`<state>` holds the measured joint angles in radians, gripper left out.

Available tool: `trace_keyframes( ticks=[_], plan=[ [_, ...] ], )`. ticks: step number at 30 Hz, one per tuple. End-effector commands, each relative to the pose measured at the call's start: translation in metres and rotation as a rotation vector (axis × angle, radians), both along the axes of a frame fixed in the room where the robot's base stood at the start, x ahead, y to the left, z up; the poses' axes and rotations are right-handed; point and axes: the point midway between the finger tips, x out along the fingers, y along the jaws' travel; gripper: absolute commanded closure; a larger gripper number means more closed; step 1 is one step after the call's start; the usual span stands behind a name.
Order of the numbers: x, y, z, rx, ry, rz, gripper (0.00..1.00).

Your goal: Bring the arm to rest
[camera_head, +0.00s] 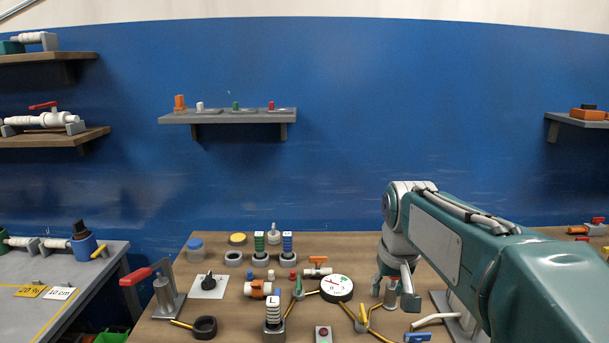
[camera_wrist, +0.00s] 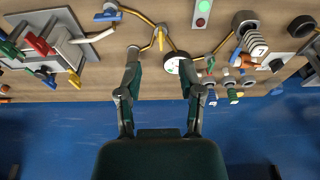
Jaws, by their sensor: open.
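My arm (camera_head: 450,245) is a teal and grey link chain that reaches in from the right in the head view, bent at a grey joint above the table. My gripper (camera_head: 397,290) points down over the right part of the wooden table (camera_head: 215,262). In the wrist view my gripper (camera_wrist: 160,75) has its two fingers spread apart with nothing between them. The round white gauge (camera_head: 336,288) is left of my gripper in the head view and shows just beyond the fingers in the wrist view (camera_wrist: 173,65).
The table holds a black-knobbed switch plate (camera_head: 208,285), a red-handled lever (camera_head: 160,290), a striped cylinder (camera_head: 273,313) and yellow pipes (camera_head: 362,318). A grey side table (camera_head: 98,263) stands at left. A shelf (camera_head: 228,117) hangs on the blue wall. The air above the table is clear.

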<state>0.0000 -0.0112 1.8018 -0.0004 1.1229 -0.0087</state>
Motion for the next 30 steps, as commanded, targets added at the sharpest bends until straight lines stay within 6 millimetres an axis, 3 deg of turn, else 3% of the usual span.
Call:
trace_keyframes(
  ticks=[1, 8, 18, 24, 30],
  plan=[
    [-0.018, 0.0, 0.005, 0.0, -0.021, -0.001, 0.51],
    [-0.088, 0.0, 0.007, 0.001, -0.107, -0.004, 0.51],
    [-0.181, 0.0, -0.023, 0.003, -0.23, -0.007, 0.51],
    [-0.204, 0.0, -0.038, 0.003, -0.264, -0.008, 0.51],
    [-0.205, 0.0, -0.04, 0.003, -0.264, -0.008, 0.51]
  ],
)
